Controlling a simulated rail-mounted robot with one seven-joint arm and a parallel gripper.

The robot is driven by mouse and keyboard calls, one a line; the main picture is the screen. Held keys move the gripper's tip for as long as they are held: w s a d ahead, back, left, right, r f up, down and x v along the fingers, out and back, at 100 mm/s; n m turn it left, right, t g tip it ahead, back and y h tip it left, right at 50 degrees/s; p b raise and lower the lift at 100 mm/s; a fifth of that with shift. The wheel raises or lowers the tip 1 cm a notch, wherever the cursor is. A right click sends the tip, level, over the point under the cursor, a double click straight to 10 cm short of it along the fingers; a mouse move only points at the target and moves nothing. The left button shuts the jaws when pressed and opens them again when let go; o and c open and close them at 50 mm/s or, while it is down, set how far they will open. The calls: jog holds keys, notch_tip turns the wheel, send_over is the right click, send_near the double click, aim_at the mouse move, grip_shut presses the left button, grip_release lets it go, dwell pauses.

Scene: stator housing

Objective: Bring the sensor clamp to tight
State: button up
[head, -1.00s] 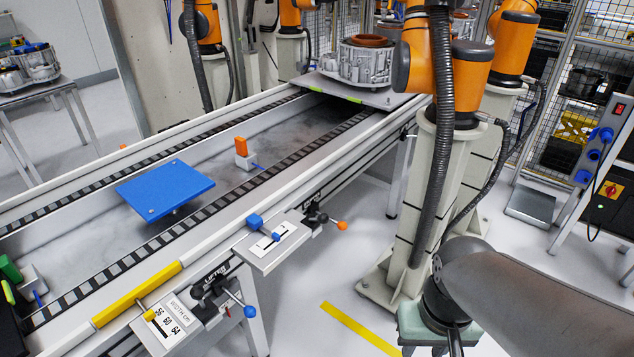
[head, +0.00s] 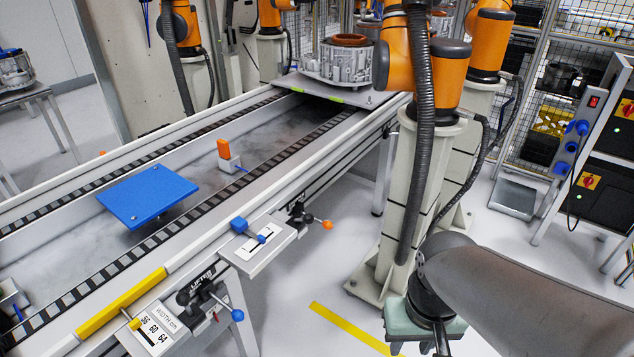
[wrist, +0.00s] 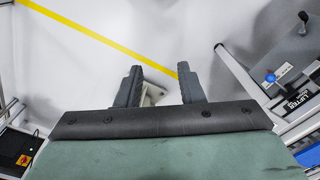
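No part carries a readable sensor clamp label. Two clamp levers stand on the near side of the conveyor in the head view. One has an orange ball (head: 327,225) on a rod from a black hub (head: 299,215), beside a small scale plate with a blue block (head: 239,225). The other has a blue ball (head: 238,315) on a black hub (head: 200,298) by the LIFTER label. I cannot tell how tight either is. My gripper (wrist: 157,84) is open and empty over the floor, its fingers apart. In the head view its fingertips are cut off at the bottom, right of both levers.
A blue plate (head: 147,195) and a block with an orange top (head: 224,149) sit over the conveyor. A yellow bar (head: 121,303) and a WIDTH cm scale (head: 153,330) lie along the near rail. Orange robot arms on pale columns (head: 410,200) stand behind.

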jog(key=shift+c, duration=0.3)
jog(key=w+d+r+n+t+h+p, duration=0.1)
jog(key=w+d+p, duration=0.1)
jog(key=w, duration=0.5)
jog(key=w+d+r+n+t+h+p, duration=0.1)
jog(key=w+d+t+p, duration=0.1)
jog(key=w, duration=0.5)
jog(key=n+t+y+p, duration=0.3)
jog(key=n+y+p, duration=0.55)
jog(key=y, duration=0.25)
send_near(312, 218)
jog(key=shift+n, duration=0.25)
jog(key=shift+b+x, duration=2.8)
jog(key=shift+x, duration=1.5)
jog(key=shift+f, duration=0.1)
jog(key=shift+w+a, duration=0.1)
